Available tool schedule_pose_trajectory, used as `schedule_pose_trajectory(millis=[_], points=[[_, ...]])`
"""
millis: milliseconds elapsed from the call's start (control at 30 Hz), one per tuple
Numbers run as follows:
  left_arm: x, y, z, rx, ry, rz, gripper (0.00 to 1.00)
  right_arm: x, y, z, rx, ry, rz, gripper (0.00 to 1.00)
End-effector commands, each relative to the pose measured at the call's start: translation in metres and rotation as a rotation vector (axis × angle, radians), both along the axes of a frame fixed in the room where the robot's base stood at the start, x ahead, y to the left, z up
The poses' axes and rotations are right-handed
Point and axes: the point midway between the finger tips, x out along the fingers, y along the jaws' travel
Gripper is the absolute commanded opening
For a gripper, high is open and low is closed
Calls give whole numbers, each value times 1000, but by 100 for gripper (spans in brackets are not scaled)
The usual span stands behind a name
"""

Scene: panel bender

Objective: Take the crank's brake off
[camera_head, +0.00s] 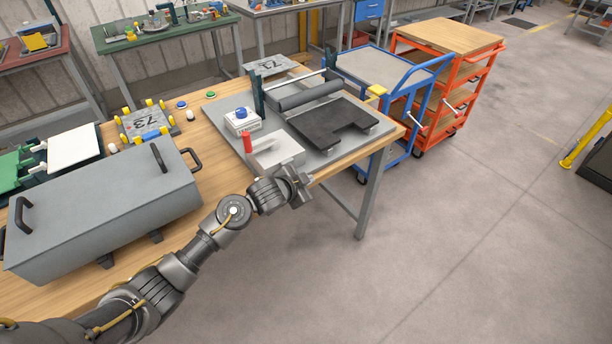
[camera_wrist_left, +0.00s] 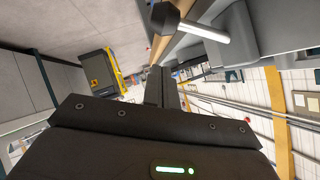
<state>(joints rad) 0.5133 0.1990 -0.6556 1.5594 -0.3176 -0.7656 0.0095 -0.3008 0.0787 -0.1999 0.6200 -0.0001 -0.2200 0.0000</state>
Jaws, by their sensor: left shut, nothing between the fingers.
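The panel bender (camera_head: 322,153) stands on a grey plate near the bench's front edge, with a roller and a dark notched bed. A short upright red handle (camera_head: 247,142) stands at the left end of its pale grey block (camera_head: 275,152). I cannot tell for sure whether this is the brake. My left gripper (camera_head: 301,188) is just in front of the block, over the bench edge, and hides part of that side. In the left wrist view its fingers (camera_wrist_left: 166,88) are shut and empty. A black knob on a metal rod (camera_wrist_left: 205,30), perhaps the crank, shows above them, apart. My right gripper is out of view.
A white box with a blue button (camera_head: 242,120) sits left of the roller. A long grey case (camera_head: 105,215) with black handles fills the bench's left front. A blue cart (camera_head: 385,75) stands beyond the bench's right end.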

Motion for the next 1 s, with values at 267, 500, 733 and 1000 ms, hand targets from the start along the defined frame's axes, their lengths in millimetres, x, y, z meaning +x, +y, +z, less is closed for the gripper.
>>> schedule_pose_trajectory(millis=[267, 500, 733, 1000], points=[[0, 0, 9, -1, 0, 1, 0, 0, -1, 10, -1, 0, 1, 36], [0, 0, 9, -1, 0, 1, 0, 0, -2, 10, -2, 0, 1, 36], [2, -16, 17, -2, 1, 2, 0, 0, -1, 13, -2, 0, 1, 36], [-24, -18, 34, -1, -1, 11, 0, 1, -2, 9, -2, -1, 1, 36]])
